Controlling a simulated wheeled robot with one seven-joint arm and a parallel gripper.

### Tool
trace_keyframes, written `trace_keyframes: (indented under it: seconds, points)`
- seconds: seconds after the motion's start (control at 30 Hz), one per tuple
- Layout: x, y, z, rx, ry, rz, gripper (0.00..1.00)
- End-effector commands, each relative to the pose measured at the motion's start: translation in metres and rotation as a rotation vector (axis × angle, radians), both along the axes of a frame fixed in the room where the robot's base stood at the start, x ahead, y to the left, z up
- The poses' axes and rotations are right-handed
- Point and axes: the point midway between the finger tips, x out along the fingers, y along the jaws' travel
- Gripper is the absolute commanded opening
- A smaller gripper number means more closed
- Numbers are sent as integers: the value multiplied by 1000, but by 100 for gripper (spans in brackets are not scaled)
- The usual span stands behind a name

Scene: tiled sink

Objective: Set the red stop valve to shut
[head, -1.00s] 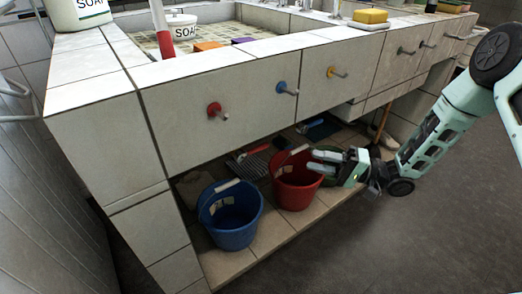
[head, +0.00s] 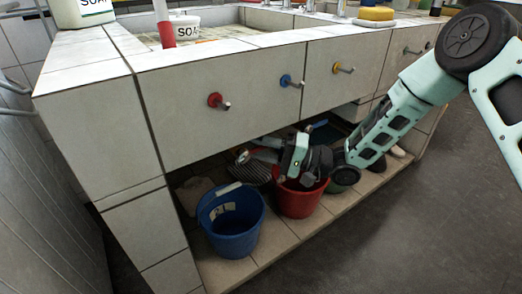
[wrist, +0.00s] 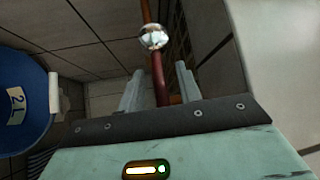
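The red valve (head: 215,100) is on the tiled front of the sink, left of a blue one and a yellow one. A metal stem sticks out from it. My gripper (head: 256,149) is below and right of the red valve, in the opening under the sink front, above the red bucket. It points left and does not touch the valve. In the wrist view my gripper (wrist: 158,88) has its two fingers apart. A red-brown pipe (wrist: 158,75) with a shiny metal fitting (wrist: 153,38) shows between and beyond them. I cannot tell how far away the pipe is.
The blue valve (head: 286,81) and yellow valve (head: 337,68) stick out to the right. A blue bucket (head: 232,240) and a red bucket (head: 300,204) stand on the tiled ledge below. The blue bucket also shows in the wrist view (wrist: 22,100). Grey floor is clear in front.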

Motion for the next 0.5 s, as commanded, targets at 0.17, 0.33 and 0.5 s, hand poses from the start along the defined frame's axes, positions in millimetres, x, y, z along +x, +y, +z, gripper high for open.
trace_keyframes:
  seconds: [0.17,0.33,0.5]
  points:
    - [0,1,1,0,0,0,34]
    - [0,1,1,1,0,0,9]
    - [0,1,1,1,0,0,0]
